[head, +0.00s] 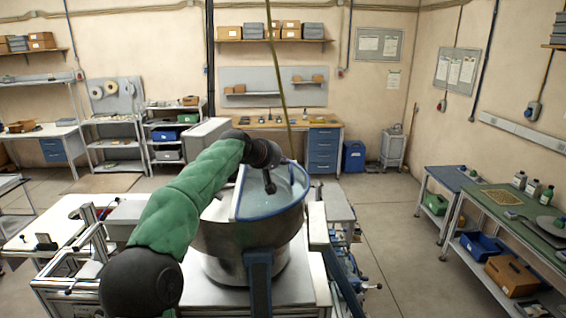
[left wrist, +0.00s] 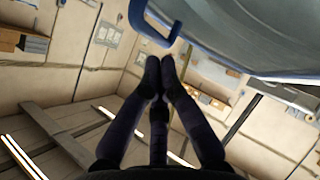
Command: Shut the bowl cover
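The big steel bowl (head: 225,238) stands on a white machine top in the middle of the head view. Its see-through, pale blue cover (head: 285,194) has a blue rim and shows at the bowl's top; part is hidden behind my left arm, and I cannot tell its exact angle. My left gripper (head: 270,187) points down in front of the cover. In the left wrist view its dark fingertips (left wrist: 160,64) are together with nothing between them. A blue loop handle (left wrist: 151,27) lies just beyond the tips, apparently apart from them. My right gripper is out of view.
A blue upright bracket (head: 259,283) stands at the bowl's front. A white workbench (head: 60,222) is at left. A green-topped table (head: 530,228) with bottles stands at right. The floor (head: 395,225) between the machine and that table is clear.

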